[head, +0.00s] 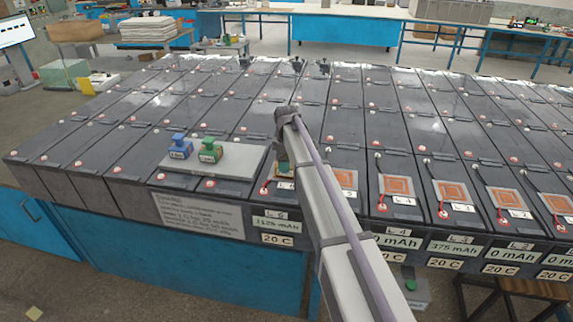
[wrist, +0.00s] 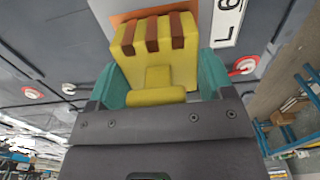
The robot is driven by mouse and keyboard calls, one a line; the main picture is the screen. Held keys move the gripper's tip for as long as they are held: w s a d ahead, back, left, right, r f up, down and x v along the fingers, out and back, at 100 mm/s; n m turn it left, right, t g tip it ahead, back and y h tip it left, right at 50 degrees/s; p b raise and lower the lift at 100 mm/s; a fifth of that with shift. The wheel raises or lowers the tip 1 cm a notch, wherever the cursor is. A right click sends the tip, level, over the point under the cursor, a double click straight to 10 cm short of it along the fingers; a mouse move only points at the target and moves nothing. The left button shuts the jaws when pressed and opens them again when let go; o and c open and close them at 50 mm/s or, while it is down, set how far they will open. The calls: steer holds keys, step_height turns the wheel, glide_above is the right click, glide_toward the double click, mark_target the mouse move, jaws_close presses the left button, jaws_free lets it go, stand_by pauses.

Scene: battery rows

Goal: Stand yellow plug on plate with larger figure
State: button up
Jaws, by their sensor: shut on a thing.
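My gripper (wrist: 160,80) has teal fingers shut on the sides of a yellow plug (wrist: 180,68) with brown stripes at its far end. Behind the plug is an orange plate (wrist: 122,18), beside the tag L 6 (wrist: 228,18); I cannot tell if plug and plate touch. In the head view my gripper (head: 284,172) is low over the L 6 battery, and my arm hides most of the plug. The L 6 display (head: 275,224) reads 1129 mAh. The L 3 display (head: 453,248) reads 375 mAh, below another orange plate (head: 450,192). My arm hides the L 5 display.
A blue plug (head: 180,150) and a green plug (head: 208,154) stand on a grey tray (head: 232,160) left of my gripper. A notice panel (head: 198,215) hangs below it. Orange plates with red leads continue rightward, including the L 4 plate (head: 397,186). Battery rows fill the area behind.

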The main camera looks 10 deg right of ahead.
steer(key=shift+f, duration=0.15)
steer(key=o, duration=1)
steer(key=shift+o, duration=0.2)
step_height(320, 180, up, 13)
steer(key=p, duration=1.2)
steer(key=shift+f, duration=0.15)
steer(key=s+m, duration=1.4)
steer(key=s, duration=2.2)
step_height(320, 180, down, 10)
steer(key=b, duration=0.9)
steer(key=shift+b, duration=0.4)
